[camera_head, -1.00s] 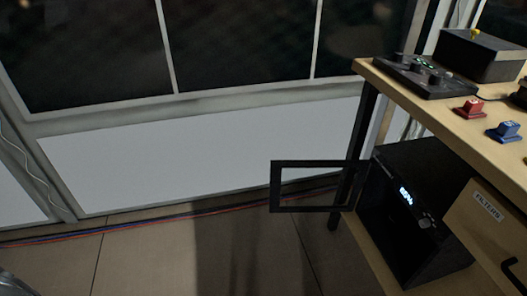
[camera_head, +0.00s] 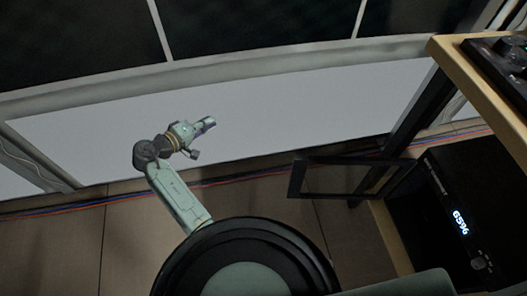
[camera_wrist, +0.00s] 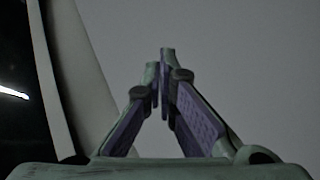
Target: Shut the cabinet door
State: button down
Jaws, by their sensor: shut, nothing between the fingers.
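The black cabinet (camera_head: 465,180) stands on the lower shelf at the right of the head view, with a lit "65%" display on its front. Its door (camera_head: 297,178), a dark rectangular frame with a see-through middle, stands open and sticks out to the left past the table leg. My gripper (camera_head: 208,124) is shut and empty. It shows up and to the left of the door, apart from it in the picture, against the pale wall panel. In the wrist view the closed fingertips (camera_wrist: 165,52) point at a plain grey surface. The door cannot be made out there.
A wooden table (camera_head: 470,75) with a dark leg (camera_head: 410,115) stands over the cabinet. Red and blue cables (camera_head: 245,176) run along the wall's foot. The tiled floor (camera_head: 130,235) left of the door looks clear. My arm fills the bottom middle.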

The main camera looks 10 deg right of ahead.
jog(key=s+d+f+m+g+h+p, duration=0.1)
jog(key=s+d+f+g+h+p, duration=0.1)
jog(key=s+d, duration=0.5)
jog(key=s+d+f+m+g+h+p, duration=0.1)
jog(key=s+d+g+h, duration=0.4)
jog(key=d, duration=1)
jog(key=shift+s+d+f+m+p, duration=0.35)
jog(key=shift+s+f+p, duration=0.55)
jog(key=shift+s, duration=0.7)
jog(key=shift+s, duration=0.1)
